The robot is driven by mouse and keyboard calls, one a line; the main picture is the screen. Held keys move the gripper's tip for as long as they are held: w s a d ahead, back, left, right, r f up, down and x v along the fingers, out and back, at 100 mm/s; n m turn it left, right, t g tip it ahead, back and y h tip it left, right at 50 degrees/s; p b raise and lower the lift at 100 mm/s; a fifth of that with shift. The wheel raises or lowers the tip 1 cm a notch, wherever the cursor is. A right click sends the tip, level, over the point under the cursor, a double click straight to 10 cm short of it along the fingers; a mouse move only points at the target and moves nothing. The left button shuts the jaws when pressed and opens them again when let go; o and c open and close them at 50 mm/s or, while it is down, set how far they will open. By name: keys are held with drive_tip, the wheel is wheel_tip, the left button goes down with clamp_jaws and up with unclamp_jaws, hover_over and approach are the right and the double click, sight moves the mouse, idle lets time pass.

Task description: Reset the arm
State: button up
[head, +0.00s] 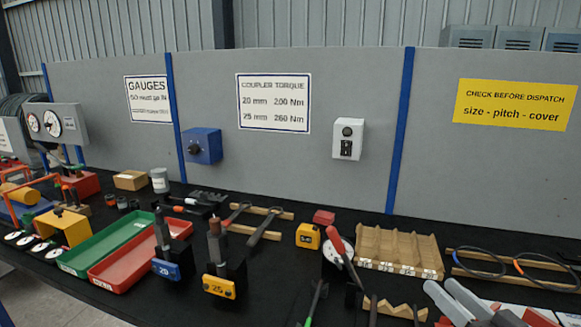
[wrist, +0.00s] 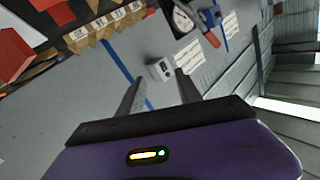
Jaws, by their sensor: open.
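My gripper (wrist: 162,80) is open in the wrist view, its two dark fingers apart with nothing between them. The fingers point toward the grey back panel, and the white switch box (wrist: 160,70) appears beyond their tips. In the head view, two pale grey finger-like bars at the lower right edge look like my gripper (head: 440,286), above the front right of the bench. Most of my arm is out of view.
The black bench holds green (head: 108,244) and red (head: 135,262) trays, upright tools with blue (head: 166,271) and yellow (head: 219,287) labels, a wooden notched rack (head: 398,249) and cable loops (head: 480,262). The grey panel (head: 300,160) stands behind.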

drive_tip(key=s+f+m+h, duration=0.1)
drive_tip(key=s+f+h, duration=0.1)
drive_tip(key=s+f, duration=0.1)
drive_tip(key=s+d+f+m+h, duration=0.1)
drive_tip(key=s+f+m+h, duration=0.1)
drive_tip(key=s, duration=0.3)
drive_tip(key=s+f+m+h, duration=0.1)
drive_tip(key=s+f+h, duration=0.2)
drive_tip(key=s, duration=0.1)
drive_tip(key=shift+d+f+m, duration=0.3)
drive_tip(key=shift+f+m, duration=0.1)
drive_tip(key=s+a+f+n, duration=0.1)
drive_tip(key=s+a, duration=0.2)
drive_tip(key=s, duration=0.6)
drive_tip(key=s+a+f+n+g+y, duration=0.1)
drive_tip(key=s+a+n, duration=0.1)
drive_tip(key=s, duration=0.7)
drive_tip(key=s+a+f+n+g, duration=0.1)
drive_tip(key=s+a+f, duration=0.1)
drive_tip(key=s+a, duration=0.3)
drive_tip(key=s, duration=0.4)
drive_tip(key=shift+s+y, duration=0.2)
drive_tip(key=shift+y, duration=0.2)
